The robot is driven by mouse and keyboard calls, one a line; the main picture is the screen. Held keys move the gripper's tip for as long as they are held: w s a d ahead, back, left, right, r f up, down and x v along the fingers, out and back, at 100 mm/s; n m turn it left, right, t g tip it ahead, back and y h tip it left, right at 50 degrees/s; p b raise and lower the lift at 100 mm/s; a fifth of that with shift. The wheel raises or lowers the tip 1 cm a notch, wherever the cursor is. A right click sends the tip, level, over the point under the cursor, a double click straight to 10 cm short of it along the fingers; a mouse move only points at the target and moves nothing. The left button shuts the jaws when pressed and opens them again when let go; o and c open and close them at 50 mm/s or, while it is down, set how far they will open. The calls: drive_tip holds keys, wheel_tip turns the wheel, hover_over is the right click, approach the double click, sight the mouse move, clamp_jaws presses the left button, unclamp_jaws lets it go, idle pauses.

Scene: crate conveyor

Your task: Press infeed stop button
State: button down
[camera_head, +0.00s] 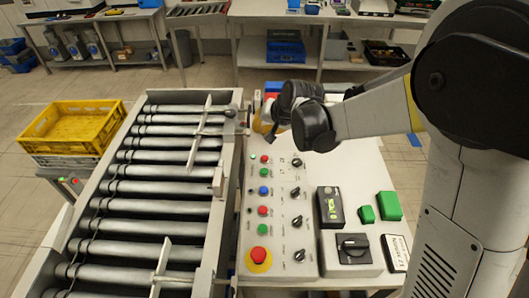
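A pale control panel (285,225) with buttons and dark knobs stands right of the roller conveyor. Its left column holds a red button (265,158) at the far end, a blue button (264,190), another red button (263,211), and a large red mushroom button (260,256) on a yellow base at the near end. The labels are too small to read, so I cannot tell which is the infeed stop. My gripper (268,122) is above the panel's far end, apart from the near buttons. My wrist partly hides it; its fingers are unclear.
The roller conveyor (150,185) with upright guide bars fills the left. A black switch box (352,248), a dark device (330,206) and green blocks (388,205) sit right of the buttons. Workbenches stand behind.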

sight(262, 156)
drive_tip(key=shift+f, duration=0.1)
wheel_tip(262, 156, down, 9)
drive_tip(key=b, duration=0.6)
drive_tip(key=shift+r, duration=0.2)
drive_tip(key=shift+f+b, duration=0.15)
drive_tip(key=shift+b, duration=0.25)
idle(0.9)
drive_tip(key=shift+f, duration=0.25)
drive_tip(key=shift+f+b, duration=0.5)
drive_tip(key=shift+b, duration=0.2)
idle(0.4)
drive_tip(key=shift+r, duration=0.1)
drive_tip(key=shift+r+p, duration=0.65)
drive_tip(key=shift+r, duration=0.15)
drive_tip(key=shift+r, duration=0.15)
drive_tip(key=shift+r+p, duration=1.7)
drive_tip(key=shift+r, duration=0.65)
